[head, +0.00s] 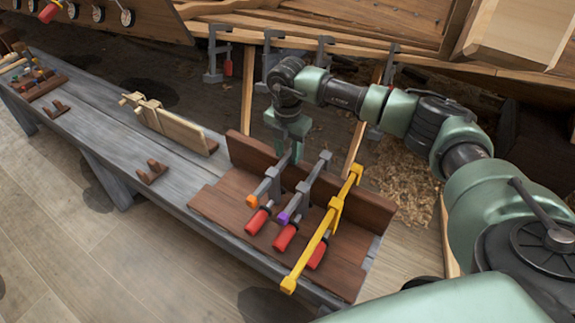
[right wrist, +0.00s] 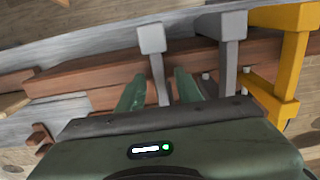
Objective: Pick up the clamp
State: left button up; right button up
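Three clamps lie side by side on a reddish-brown wooden rack (head: 213,205) on the bench, each with a red handle. One is a grey clamp with an orange tip (head: 268,183), the middle one is a grey clamp with a purple tip (head: 303,190), and the third is a longer yellow clamp (head: 318,237). My right gripper (head: 289,150) is at the rack's back board, at the far end of the orange-tipped clamp. In the right wrist view its two green fingers (right wrist: 160,92) stand apart, with a grey clamp bar (right wrist: 158,72) between them and gaps visible. My left gripper is out of view.
The grey bench (head: 100,115) runs to the upper left, with a wooden vise-like piece (head: 165,122), small brown stands (head: 152,172) and a tool rack (head: 40,85). More clamps (head: 213,55) hang along the hull behind. The wooden floor in front is clear.

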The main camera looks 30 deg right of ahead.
grip_shut()
jog(key=shift+w+r, duration=0.1)
jog(key=shift+r, duration=0.05)
dwell(1.0)
